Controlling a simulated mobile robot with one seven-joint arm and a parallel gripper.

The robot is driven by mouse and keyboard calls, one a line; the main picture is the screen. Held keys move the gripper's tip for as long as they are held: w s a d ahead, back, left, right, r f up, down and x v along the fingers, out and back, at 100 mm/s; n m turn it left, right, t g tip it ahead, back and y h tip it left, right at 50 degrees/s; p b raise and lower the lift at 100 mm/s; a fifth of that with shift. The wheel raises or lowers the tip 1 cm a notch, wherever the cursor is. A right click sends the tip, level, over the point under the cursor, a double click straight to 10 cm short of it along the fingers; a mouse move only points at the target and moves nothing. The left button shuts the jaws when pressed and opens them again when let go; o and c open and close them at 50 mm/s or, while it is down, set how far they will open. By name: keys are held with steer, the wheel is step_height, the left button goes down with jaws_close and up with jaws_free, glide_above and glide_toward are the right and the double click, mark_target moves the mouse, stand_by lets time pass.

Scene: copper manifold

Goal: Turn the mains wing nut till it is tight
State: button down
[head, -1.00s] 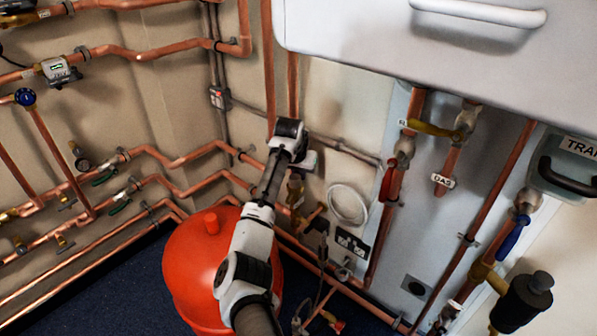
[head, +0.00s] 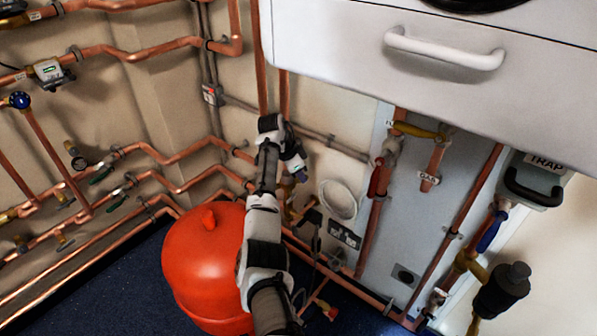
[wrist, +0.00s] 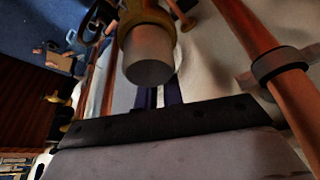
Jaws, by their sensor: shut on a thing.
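My gripper (head: 300,172) is at the wall pipes behind the red vessel, at a short fitting below the vertical copper pipes. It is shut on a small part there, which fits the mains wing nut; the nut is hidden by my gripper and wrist. In the wrist view my gripper (wrist: 160,98) shows its dark palm edge at the bottom, with dark blue narrow strips beyond it. Just past them is a grey round-ended cap on a brass fitting (wrist: 148,55). How far the nut has turned cannot be seen.
The red vessel (head: 205,262) stands close left of my arm. The white boiler casing (head: 340,55) overhangs at upper right. A copper pipe (wrist: 265,45) runs close by in the wrist view.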

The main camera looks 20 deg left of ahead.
steer(key=shift+s+d+m+g+h+b, duration=0.15)
steer(key=shift+s+m+g, duration=0.15)
steer(key=shift+m, duration=0.55)
steer(key=shift+s+d+m+g+h+b, duration=0.2)
steer(key=shift+s+m+g, duration=0.1)
steer(key=shift+m, duration=0.6)
steer(key=shift+s+d+m+g+h+b, duration=0.1)
steer(key=shift+s+m+g+h, duration=0.15)
steer(key=shift+m, duration=0.6)
steer(key=c, duration=1.5)
jaws_free()
steer(key=shift+r, duration=0.1)
steer(key=v, duration=1.3)
steer(key=shift+r+b, duration=0.3)
steer(key=shift+r, duration=0.05)
steer(key=shift+f, duration=0.1)
